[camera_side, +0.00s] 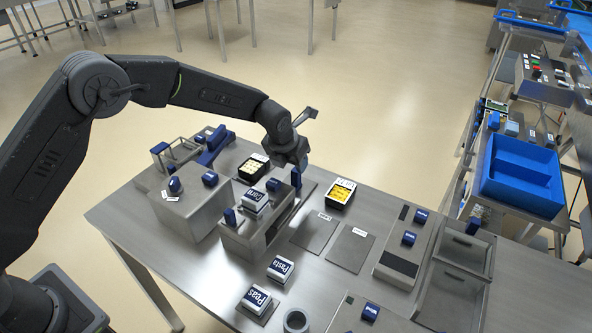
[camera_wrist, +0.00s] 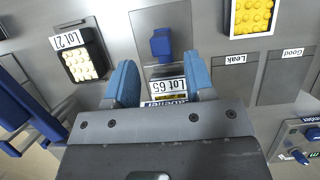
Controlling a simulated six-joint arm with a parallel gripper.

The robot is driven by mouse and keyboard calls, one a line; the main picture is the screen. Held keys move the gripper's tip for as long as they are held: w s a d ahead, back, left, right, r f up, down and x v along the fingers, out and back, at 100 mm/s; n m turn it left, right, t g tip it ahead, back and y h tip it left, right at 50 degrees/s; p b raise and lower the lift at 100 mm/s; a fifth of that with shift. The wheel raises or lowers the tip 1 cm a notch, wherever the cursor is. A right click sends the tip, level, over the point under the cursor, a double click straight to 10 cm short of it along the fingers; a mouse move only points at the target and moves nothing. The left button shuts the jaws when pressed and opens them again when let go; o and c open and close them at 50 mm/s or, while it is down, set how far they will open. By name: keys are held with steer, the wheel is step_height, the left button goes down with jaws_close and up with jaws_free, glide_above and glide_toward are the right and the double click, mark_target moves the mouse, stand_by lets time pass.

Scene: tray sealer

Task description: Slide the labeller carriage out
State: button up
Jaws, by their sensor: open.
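The labeller carriage shows in the wrist view as a flat grey plate (camera_wrist: 163,20) with a blue upright handle (camera_wrist: 161,43). In the side view the blue handle (camera_side: 296,178) stands at the far edge of the labeller, a steel block (camera_side: 238,240). My gripper (camera_wrist: 161,82) is open, its blue-padded fingers apart. A "Lot 65" label and part of an upside-down labeller sign show between the fingers. In the side view my gripper (camera_side: 292,160) is just above the handle. The handle is ahead of the fingertips in the wrist view; I cannot tell if they touch.
A black tray with pale contents (camera_side: 253,167), marked Lot 21, lies to one side, and one with yellow contents (camera_side: 341,193) to the other. Leak and Good plates (camera_side: 350,248) lie flat and empty. Pasta (camera_side: 280,268) and Peas (camera_side: 257,300) blocks stand at the front.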

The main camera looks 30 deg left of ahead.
steer(key=x, duration=0.5)
jaws_close()
stand_by(0.4)
